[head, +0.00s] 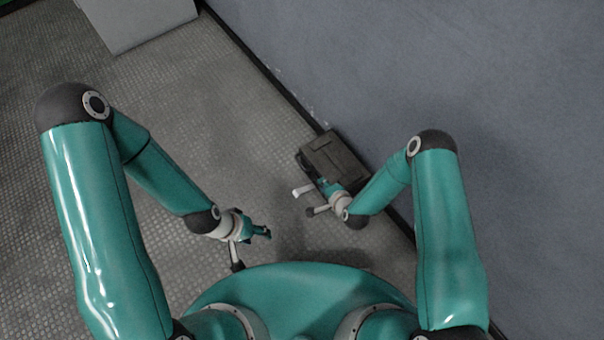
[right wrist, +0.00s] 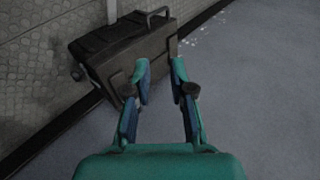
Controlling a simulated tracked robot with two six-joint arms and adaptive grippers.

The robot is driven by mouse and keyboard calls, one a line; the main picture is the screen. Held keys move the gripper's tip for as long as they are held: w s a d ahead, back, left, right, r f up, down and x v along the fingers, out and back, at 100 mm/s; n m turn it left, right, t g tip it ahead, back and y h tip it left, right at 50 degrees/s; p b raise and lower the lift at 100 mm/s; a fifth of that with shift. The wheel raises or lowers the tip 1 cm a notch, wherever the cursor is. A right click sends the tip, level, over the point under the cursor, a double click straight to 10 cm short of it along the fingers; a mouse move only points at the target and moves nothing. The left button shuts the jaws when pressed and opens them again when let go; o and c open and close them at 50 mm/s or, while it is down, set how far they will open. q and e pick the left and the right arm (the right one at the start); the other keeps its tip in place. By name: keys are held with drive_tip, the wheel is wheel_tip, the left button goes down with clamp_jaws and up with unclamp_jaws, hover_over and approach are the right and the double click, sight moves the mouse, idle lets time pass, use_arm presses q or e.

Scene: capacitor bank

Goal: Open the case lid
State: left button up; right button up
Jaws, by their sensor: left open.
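A dark grey-brown case (head: 337,158) stands on the floor against the wall, and its lid looks shut. It also shows in the right wrist view (right wrist: 125,55), with a handle (right wrist: 146,19) at its top and a small knob-like part at its left. My right gripper (right wrist: 161,72) is open and empty, with the tip of its left finger overlapping the case's right part in that view; I cannot tell whether they touch. In the head view my right gripper (head: 322,183) is just below the case. My left gripper (head: 268,232) is open and empty, apart from the case at lower left.
The blue-grey wall (head: 430,80) runs close along the case's right side, with a dark skirting strip at its foot. The textured floor (head: 200,120) is clear to the left of the case. A light grey box-like block (head: 140,20) stands at the top left.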

wheel_tip(320, 180, down, 12)
drive_tip(key=w+a+r+m+t+b, duration=0.1)
drive_tip(key=w+a+m+t+b, duration=0.1)
drive_tip(key=w+m+t+b, duration=0.3)
drive_tip(key=m+t+b, duration=0.1)
drive_tip(key=m+b, duration=0.3)
drive_tip(key=b, duration=0.2)
approach(299, 162)
drive_tip(key=b+x, duration=0.2)
drive_tip(key=x, duration=0.1)
drive_tip(key=b+x, duration=0.3)
drive_tip(key=f+b+x, duration=0.1)
drive_tip(key=b+x, duration=0.1)
drive_tip(key=x, duration=0.1)
drive_tip(key=shift+d+f, duration=0.1)
drive_tip(key=shift+w+b, duration=0.3)
drive_tip(key=shift+w, duration=0.1)
use_arm(q)
wheel_tip(299, 162, down, 22)
drive_tip(key=shift+r, duration=0.15)
use_arm(e)
clamp_jaws()
